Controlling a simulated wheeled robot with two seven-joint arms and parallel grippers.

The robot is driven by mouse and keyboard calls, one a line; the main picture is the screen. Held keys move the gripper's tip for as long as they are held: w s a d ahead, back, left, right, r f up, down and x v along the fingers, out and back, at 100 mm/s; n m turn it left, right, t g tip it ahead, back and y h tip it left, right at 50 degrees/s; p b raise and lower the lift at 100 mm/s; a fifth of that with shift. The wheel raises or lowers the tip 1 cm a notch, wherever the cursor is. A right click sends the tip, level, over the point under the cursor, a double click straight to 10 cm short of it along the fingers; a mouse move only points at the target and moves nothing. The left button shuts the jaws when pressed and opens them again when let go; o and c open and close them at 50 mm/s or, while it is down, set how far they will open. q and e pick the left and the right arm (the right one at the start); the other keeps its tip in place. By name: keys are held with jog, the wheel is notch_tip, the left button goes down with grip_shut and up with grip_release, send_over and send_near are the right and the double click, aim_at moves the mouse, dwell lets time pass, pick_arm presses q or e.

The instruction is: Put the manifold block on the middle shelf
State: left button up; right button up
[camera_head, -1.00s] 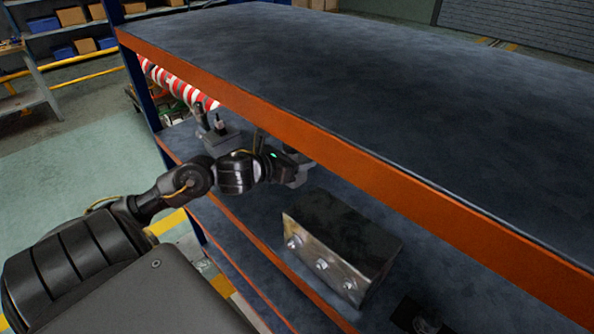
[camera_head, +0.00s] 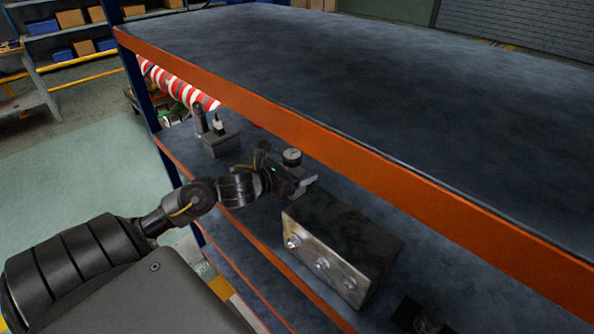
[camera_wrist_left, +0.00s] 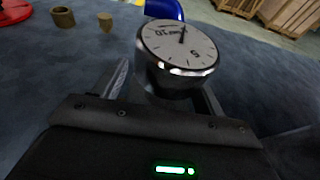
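A metal block (camera_head: 338,246) with round fittings along its front face, which I take to be the manifold block, rests on the middle shelf (camera_head: 293,277) in the head view. My left gripper (camera_head: 284,166) is beyond the block's left end, over the same shelf and apart from the block. Its fingers are spread, with a round dial gauge (camera_head: 291,156) at them. In the left wrist view the gauge (camera_wrist_left: 178,50) stands face up between the fingers, with a gap on the left side. Its lower part is partly hidden. My right gripper is not in view.
The top shelf (camera_head: 350,80) overhangs the middle one, with an orange front edge. A grey fixture with dark posts (camera_head: 220,140) stands farther left. A dark object (camera_head: 422,314) lies right of the block. Small brown cylinders (camera_wrist_left: 63,17) show in the wrist view.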

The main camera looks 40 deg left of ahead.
pick_arm(q)
jog(key=shift+o, duration=0.3)
jog(key=shift+s+r, duration=0.1)
jog(key=shift+r, duration=0.05)
jog(key=b+v, duration=0.1)
jog(key=v, duration=0.7)
jog(key=shift+s, duration=0.15)
jog(key=p+v, duration=0.3)
jog(key=shift+s+r, duration=0.2)
jog(key=shift+r, duration=0.05)
jog(key=shift+a, duration=0.1)
